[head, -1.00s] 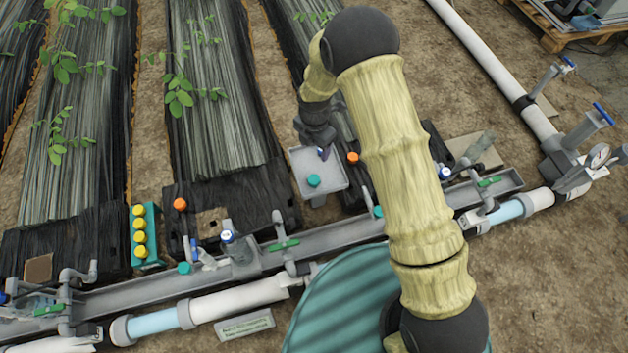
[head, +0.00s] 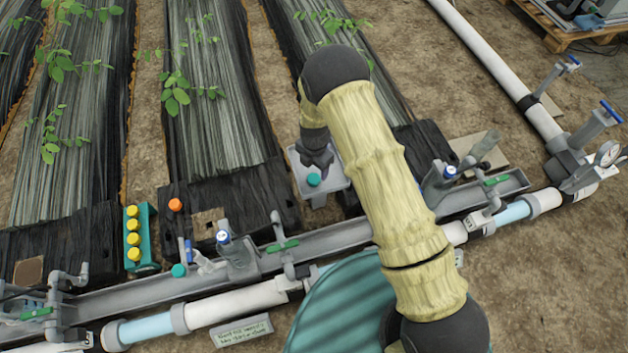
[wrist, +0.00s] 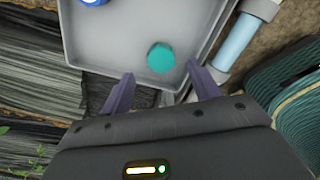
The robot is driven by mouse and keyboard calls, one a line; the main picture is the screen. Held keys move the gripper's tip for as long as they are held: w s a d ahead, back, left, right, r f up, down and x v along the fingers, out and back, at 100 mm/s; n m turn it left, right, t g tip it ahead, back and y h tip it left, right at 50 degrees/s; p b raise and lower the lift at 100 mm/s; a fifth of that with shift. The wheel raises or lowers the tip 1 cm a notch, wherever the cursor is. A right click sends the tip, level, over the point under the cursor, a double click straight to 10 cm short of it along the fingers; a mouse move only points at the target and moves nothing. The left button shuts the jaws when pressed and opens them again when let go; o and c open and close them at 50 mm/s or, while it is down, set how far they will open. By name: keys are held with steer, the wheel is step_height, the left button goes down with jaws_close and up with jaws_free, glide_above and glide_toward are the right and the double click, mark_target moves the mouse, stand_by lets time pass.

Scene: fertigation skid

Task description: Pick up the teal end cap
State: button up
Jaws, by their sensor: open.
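A teal end cap (head: 313,180) lies in a shallow grey tray (head: 301,183) near the middle of the head view. In the wrist view the same cap (wrist: 160,58) rests on the tray's bare floor, just beyond my fingertips and between their lines. My gripper (wrist: 161,76) is open and empty, its two purple fingers spread on either side. In the head view my gripper (head: 318,158) hangs over the tray, right by the cap. A second teal cap (head: 179,270) sits by the grey channel at left.
A blue-and-white cap (wrist: 93,2) is in the tray at the top of the wrist view. A teal rack (head: 147,232) with several yellow caps and an orange cap (head: 176,204) are to the left. The grey channel (head: 340,233) with valves and pipes runs in front of the tray.

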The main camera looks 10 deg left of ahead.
mark_target(313, 179)
steer(key=f+b, duration=0.1)
steer(key=f, duration=0.2)
steer(key=f+b, duration=0.1)
steer(key=shift+s+a+f+b, duration=0.15)
steer(key=shift+s+b, duration=0.2)
steer(key=shift+s, duration=0.05)
steer(key=shift+f, duration=0.45)
steer(key=c, duration=1.1)
steer(key=shift+r, duration=0.1)
step_height(313, 179, up, 10)
steer(key=p, duration=0.4)
